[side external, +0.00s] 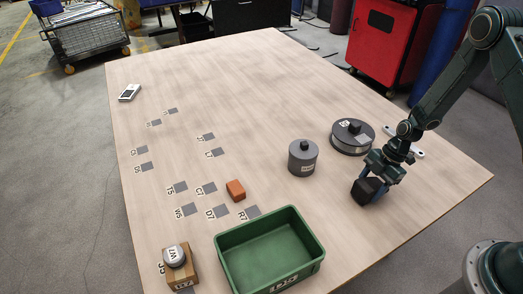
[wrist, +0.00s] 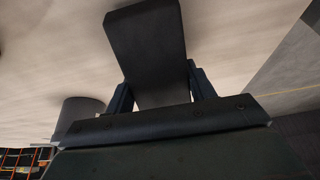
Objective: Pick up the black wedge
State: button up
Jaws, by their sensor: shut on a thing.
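The black wedge (side external: 368,190) is at the right part of the table in the side external view, between the fingers of my gripper (side external: 370,183). In the wrist view the wedge (wrist: 149,50) is a large dark shape with a slanted face. My gripper (wrist: 155,92) is shut on it, one finger on each side. The wedge appears close to the tabletop; I cannot tell whether it touches it. Its lower part is partly hidden by the gripper in the wrist view.
Left of my gripper stand a grey cylinder with a knob (side external: 303,158) and a wide dark round weight (side external: 352,136). The table's far middle is clear.

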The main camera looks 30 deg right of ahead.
aim_at(371, 184)
notch_tip(371, 184, up, 19)
jog(key=shift+f, duration=0.2)
dwell(0.5)
dwell(0.5)
